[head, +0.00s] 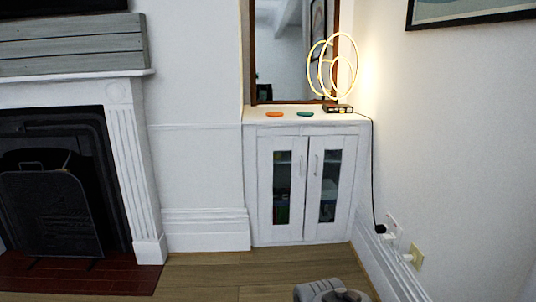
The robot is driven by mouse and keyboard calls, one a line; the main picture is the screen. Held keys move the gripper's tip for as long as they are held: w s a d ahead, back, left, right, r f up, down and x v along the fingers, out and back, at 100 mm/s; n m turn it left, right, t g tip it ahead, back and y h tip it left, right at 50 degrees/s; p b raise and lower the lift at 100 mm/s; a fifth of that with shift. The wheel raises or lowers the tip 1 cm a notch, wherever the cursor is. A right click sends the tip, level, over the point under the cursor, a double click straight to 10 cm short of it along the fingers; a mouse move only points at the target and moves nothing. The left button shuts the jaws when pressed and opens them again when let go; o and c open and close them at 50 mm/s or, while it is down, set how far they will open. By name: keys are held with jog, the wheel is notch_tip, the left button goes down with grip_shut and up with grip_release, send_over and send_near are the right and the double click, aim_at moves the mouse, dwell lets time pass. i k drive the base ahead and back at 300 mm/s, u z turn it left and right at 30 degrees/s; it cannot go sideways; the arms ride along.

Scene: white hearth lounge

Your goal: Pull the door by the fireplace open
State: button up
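A low white cabinet (262,190) stands in the alcove to the right of the fireplace (128,165). It has two narrow glazed doors, the left door (288,234) and the right door (328,232), and both look shut. Each has a slim upright handle near the middle seam, the left handle (302,165) and the right handle (316,166). Dim items show behind the glass. Only a grey piece of my arm shows at the bottom edge, well short of the cabinet. My gripper's fingers are not in view.
A ring lamp (340,68), an orange disc (274,114), a green disc (305,114) and a mirror (290,50) are on the cabinet top. A black cord (373,180) runs to wall sockets (391,222) at right. Wooden floor (220,280) before the cabinet is clear.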

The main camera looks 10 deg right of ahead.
aim_at(267, 232)
jog(key=u, duration=1.45)
jog(key=i, duration=1)
jog(key=z, duration=2.2)
